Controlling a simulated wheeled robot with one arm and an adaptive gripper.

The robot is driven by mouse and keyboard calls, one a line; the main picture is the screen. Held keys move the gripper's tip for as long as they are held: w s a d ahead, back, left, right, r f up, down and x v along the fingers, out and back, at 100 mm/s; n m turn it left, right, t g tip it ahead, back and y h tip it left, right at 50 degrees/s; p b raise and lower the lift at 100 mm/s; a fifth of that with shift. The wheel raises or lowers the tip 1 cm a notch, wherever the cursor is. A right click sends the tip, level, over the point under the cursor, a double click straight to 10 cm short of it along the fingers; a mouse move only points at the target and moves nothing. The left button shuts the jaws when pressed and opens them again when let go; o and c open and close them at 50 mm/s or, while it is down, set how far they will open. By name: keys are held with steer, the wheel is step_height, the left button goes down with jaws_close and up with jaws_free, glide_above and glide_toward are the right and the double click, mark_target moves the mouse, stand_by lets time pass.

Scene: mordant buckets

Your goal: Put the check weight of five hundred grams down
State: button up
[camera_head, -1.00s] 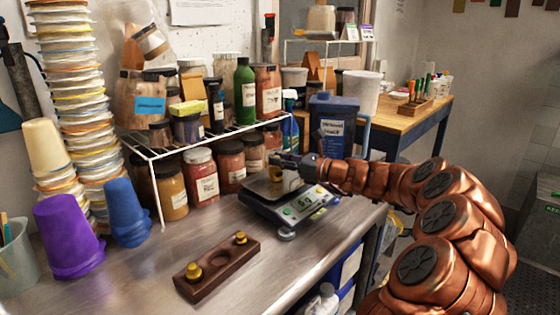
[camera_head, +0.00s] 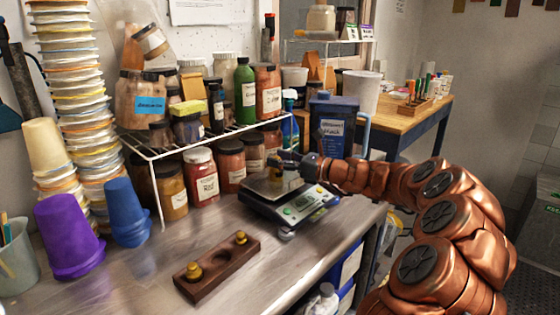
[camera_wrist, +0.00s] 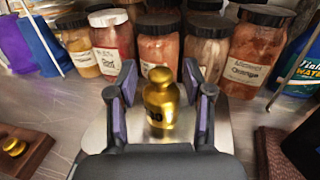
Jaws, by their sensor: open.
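The brass check weight (camera_wrist: 158,100) stands upright on the metal pan of the bench scale (camera_head: 290,207). In the wrist view it is between the two fingers of my gripper (camera_wrist: 160,103), with a visible gap on each side. My gripper is open around it. In the head view my gripper (camera_head: 290,163) is low over the scale pan and mostly hides the weight. A dark wooden weight block (camera_head: 217,267) lies on the steel bench in front of the scale, with an empty round recess between two smaller brass weights.
Several pigment jars (camera_head: 202,177) stand behind the scale under a white wire shelf (camera_head: 160,150). Purple (camera_head: 68,238) and blue (camera_head: 127,212) buckets stand at the left. A dark blue jug (camera_head: 333,128) is beyond the scale. Bench around the wooden block is clear.

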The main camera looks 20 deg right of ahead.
steer(key=v, duration=1.2)
stand_by(0.6)
